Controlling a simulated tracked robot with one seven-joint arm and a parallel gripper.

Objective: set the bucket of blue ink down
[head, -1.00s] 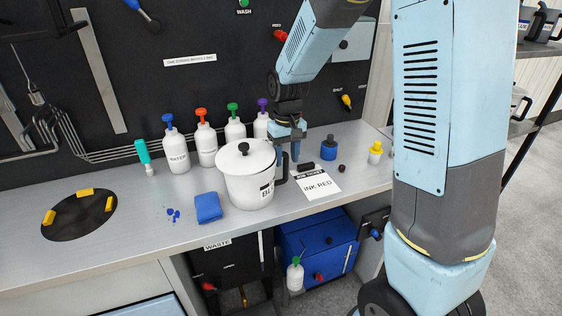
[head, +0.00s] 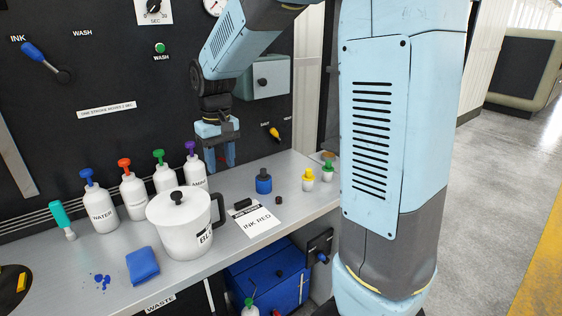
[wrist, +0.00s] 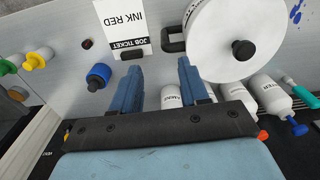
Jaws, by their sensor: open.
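The white bucket (head: 180,228) stands upright on the metal bench in the head view, with its lid and black knob on. Its dark handle is on the right side, and its label is partly turned away, with only its first letters showing. The bucket also shows from above in the wrist view (wrist: 222,38). My gripper (head: 222,168) is open and empty, raised above the bench behind and to the right of the bucket. Its two blue fingers (wrist: 165,85) are apart and clear of the handle. Any ink inside is hidden.
A row of white bottles (head: 133,195) stands behind the bucket. A job ticket reading INK RED (head: 254,220), a blue jar (head: 263,182) and small yellow- and green-capped bottles are to the right. A blue cloth (head: 142,265) lies left of it.

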